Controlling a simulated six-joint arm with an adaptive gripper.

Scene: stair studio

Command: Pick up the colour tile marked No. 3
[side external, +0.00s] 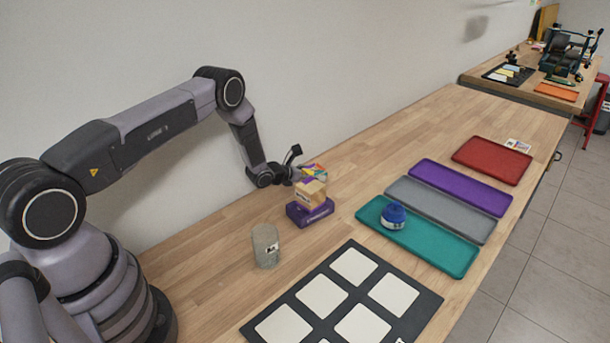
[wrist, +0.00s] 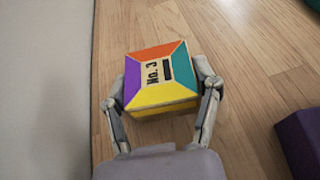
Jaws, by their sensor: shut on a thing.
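The colour tile marked No. 3 (wrist: 160,78) is a block-like square with orange, teal, yellow and purple edge panels around a cream centre. In the wrist view my gripper (wrist: 160,91) has a finger against its left side and another against its right side, shut on it. In the side external view the tile (side external: 315,170) shows at my gripper (side external: 304,169), partly hidden behind a tan block. I cannot tell whether it touches the table.
A tan block (side external: 311,191) sits on a purple block (side external: 310,214), close in front of my gripper. A grey cylinder (side external: 265,246) stands nearer. Teal (side external: 440,257), grey, purple and red trays lie right, with a blue round jar (side external: 393,216) on the teal one. A black board (side external: 375,262) has pale squares.

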